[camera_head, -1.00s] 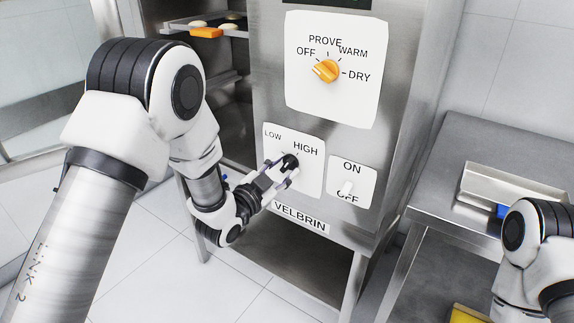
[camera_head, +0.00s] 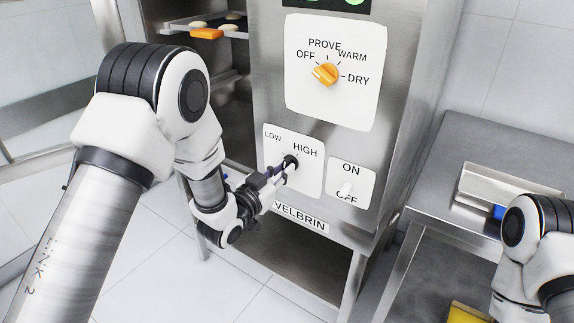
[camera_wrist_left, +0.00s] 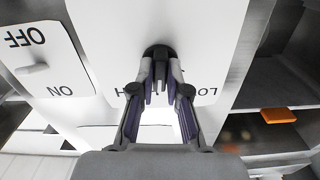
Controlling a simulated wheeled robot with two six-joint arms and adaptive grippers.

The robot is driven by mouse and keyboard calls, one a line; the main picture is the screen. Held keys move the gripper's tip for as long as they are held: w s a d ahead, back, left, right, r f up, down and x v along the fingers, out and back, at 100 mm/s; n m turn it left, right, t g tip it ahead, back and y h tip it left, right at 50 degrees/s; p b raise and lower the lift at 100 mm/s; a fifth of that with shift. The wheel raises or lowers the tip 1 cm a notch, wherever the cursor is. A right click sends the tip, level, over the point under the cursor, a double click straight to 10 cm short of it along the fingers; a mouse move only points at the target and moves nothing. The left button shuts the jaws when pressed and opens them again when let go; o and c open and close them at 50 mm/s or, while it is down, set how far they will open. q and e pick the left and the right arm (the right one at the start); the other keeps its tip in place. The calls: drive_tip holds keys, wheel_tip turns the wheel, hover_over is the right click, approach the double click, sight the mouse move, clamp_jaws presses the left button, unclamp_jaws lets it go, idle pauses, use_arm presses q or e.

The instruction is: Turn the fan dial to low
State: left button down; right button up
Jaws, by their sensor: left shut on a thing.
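The black fan dial (camera_head: 291,161) sits on a white plate (camera_head: 312,180) with LOW at its upper left and HIGH at its upper right. My left gripper (camera_head: 284,168) is shut on the dial, its fingers reaching in from the lower left. In the left wrist view the dial (camera_wrist_left: 158,52) stands between the two fingertips (camera_wrist_left: 159,72). The gripper partly hides the dial, so I cannot tell where its pointer stands. My right arm shows at the lower right, but its gripper is out of view.
Above is an orange knob (camera_head: 326,73) on a plate marked OFF, PROVE, WARM, DRY. A white ON/OFF switch (camera_head: 346,188) is close at the right of the fan plate. A steel table (camera_head: 455,150) stands at the right. A shelf with an orange item (camera_head: 207,33) is upper left.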

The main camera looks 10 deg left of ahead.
use_arm(q)
drive_tip(key=n, duration=0.1)
drive_tip(key=n+p, duration=0.1)
drive_tip(key=shift+r+n, duration=0.2)
drive_tip(key=shift+n, duration=0.1)
drive_tip(key=shift+f+n, duration=0.15)
drive_tip(key=shift+n, duration=0.65)
drive_tip(key=shift+n+p, duration=0.7)
drive_tip(key=shift+n, duration=0.2)
drive_tip(key=shift+n+p, duration=0.35)
drive_tip(key=shift+n, duration=0.85)
